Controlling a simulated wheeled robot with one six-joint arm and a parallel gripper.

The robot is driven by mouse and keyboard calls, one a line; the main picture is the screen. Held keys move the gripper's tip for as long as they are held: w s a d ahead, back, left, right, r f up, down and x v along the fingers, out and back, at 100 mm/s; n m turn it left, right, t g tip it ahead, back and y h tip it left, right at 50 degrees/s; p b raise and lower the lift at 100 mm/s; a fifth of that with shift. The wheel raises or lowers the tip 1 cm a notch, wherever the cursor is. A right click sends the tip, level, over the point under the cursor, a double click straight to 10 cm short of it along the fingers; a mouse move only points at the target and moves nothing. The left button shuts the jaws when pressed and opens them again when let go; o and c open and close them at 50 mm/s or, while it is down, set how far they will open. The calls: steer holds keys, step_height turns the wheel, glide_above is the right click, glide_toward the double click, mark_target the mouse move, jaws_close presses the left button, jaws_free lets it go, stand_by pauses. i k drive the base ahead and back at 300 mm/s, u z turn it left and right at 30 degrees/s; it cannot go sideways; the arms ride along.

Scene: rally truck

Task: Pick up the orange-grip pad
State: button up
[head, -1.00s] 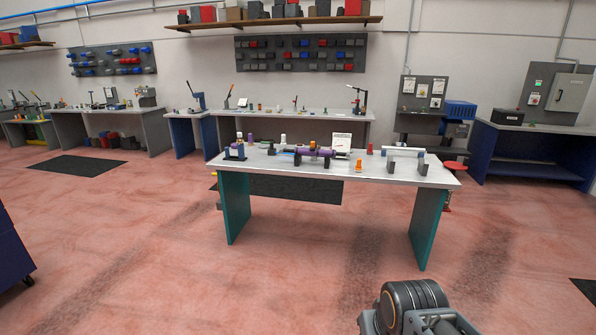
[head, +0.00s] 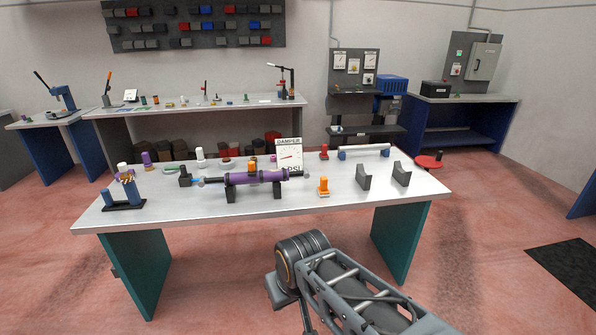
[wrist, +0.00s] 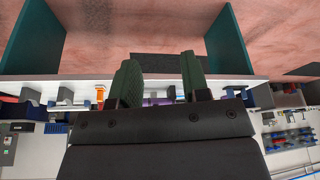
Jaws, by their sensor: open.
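A small orange piece with an upright grip on a wider foot (head: 323,187) stands on the white workbench (head: 300,208), right of the purple damper (head: 258,178); it looks like the orange-grip pad. An orange piece also shows at the bench edge in the upside-down wrist view (wrist: 100,94), left of my fingers. Another orange bit (head: 252,167) sits on the damper. My gripper (wrist: 157,62) is open and empty, its two dark fingers apart, in front of the bench. The gripper's fingers cannot be made out in the head view, where my arm shows at the bottom.
Two grey cradles (head: 382,177) stand right of the orange piece. A red stool (head: 428,161) stands beyond the right end.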

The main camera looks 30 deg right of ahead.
mark_target(323, 191)
steer(key=z, duration=0.2)
steer(key=i, duration=1.95)
steer(key=z, duration=0.25)
